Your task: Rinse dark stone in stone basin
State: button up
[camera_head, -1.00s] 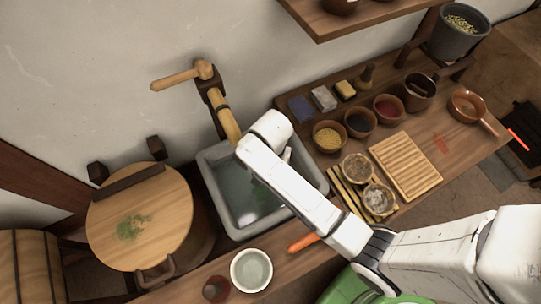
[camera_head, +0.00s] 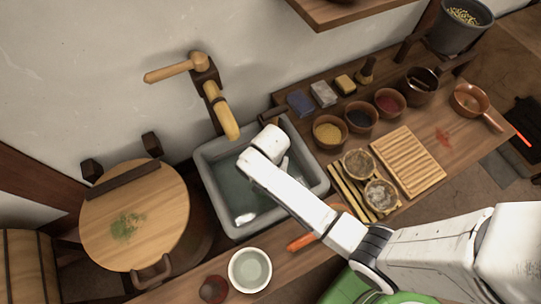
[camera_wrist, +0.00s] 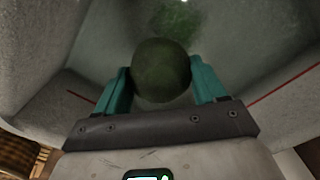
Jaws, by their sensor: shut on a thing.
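The stone basin (camera_head: 209,185) is a grey rectangular trough holding water, set in the counter below a wooden spout (camera_head: 222,112). My gripper (camera_wrist: 161,82), with teal fingers, is shut on the dark stone (camera_wrist: 161,70), a round dark greenish lump, in the wrist view. The wrist view shows the stone inside the basin, with a green patch (camera_wrist: 178,25) beyond it. Whether the stone touches the water is unclear. In the head view my white arm reaches over the basin and hides the stone and the fingertips.
Left of the basin stands a round wooden lid (camera_head: 135,215) with green bits on it. A pale bowl (camera_head: 250,270) sits at the front edge beside a small brown cup (camera_head: 213,289).

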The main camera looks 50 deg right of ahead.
jog(key=shift+f+b, duration=2.05)
jog(key=shift+f, duration=0.25)
jog(key=shift+r, duration=0.1)
notch_tip(320, 180, up, 8)
jog(key=p, duration=0.7)
jog(key=shift+p, duration=0.4)
notch_tip(320, 180, up, 8)
jog(key=shift+f, duration=0.2)
dwell(1.3)
jog(key=shift+r, duration=2)
